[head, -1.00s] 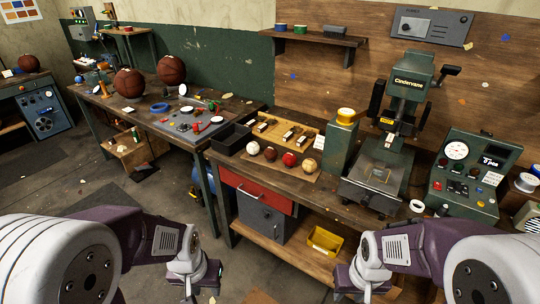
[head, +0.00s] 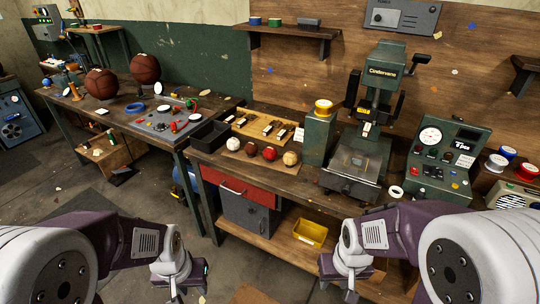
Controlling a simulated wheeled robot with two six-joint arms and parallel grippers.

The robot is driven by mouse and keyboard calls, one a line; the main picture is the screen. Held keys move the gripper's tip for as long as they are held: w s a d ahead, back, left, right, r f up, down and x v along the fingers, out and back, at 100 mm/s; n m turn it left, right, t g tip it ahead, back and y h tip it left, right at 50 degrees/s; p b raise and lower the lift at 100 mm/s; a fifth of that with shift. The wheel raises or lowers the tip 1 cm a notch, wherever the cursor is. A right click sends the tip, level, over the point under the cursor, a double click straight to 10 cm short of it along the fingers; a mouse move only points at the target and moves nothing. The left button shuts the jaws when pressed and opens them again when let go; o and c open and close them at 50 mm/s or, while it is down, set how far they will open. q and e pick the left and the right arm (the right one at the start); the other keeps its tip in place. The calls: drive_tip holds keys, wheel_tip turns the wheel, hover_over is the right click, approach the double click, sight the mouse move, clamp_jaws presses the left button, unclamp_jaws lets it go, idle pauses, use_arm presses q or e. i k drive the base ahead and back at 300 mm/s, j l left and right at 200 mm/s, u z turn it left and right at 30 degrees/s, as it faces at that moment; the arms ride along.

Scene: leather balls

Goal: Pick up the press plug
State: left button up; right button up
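I cannot make out a plug for the press in the head view. The green Cindervane press (head: 378,95) stands on the right part of the workbench, with its flat bed (head: 352,163) low in front. My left gripper (head: 182,284) hangs low at the bottom, left of centre, away from the bench. My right gripper (head: 345,272) hangs low in front of the bench, below the press. Both appear empty, but their fingers are too hidden to show whether they are open or shut.
A green gauge console (head: 440,160) stands right of the press. A grey wall unit (head: 403,16) hangs above. Several balls (head: 269,153) and a black tray (head: 209,135) sit left on the bench. A yellow bin (head: 310,232) is on the lower shelf. Floor in front is open.

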sight(420, 195)
drive_tip(key=z, duration=1.5)
